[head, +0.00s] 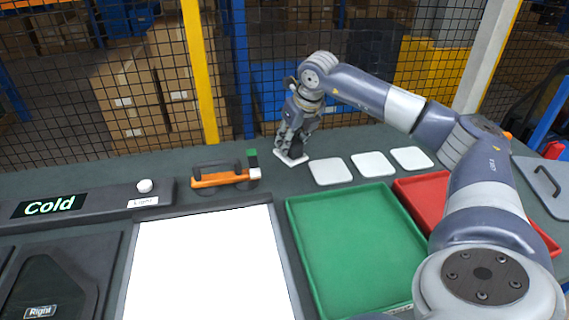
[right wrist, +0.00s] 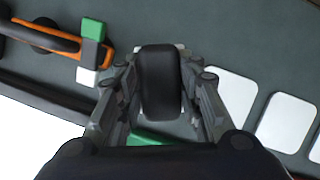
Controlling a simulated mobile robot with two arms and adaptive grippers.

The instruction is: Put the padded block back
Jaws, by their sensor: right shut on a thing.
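The padded block, black with rounded ends, shows in the right wrist view (right wrist: 160,85) between the two fingers. My right gripper (head: 291,146) is shut on it, pointing down at the back of the bench. The block is low over a white square pad (head: 289,159), the leftmost in a row; I cannot tell if it touches the pad. In the head view the fingers partly hide the block (head: 297,149). My left gripper is not in view.
More white pads (head: 330,171) lie to the right. An orange tool with a black handle (head: 220,179) lies to the left. In front are a green tray (head: 355,240), a red tray (head: 425,187) and a bright white panel (head: 210,265). A mesh fence stands behind the bench.

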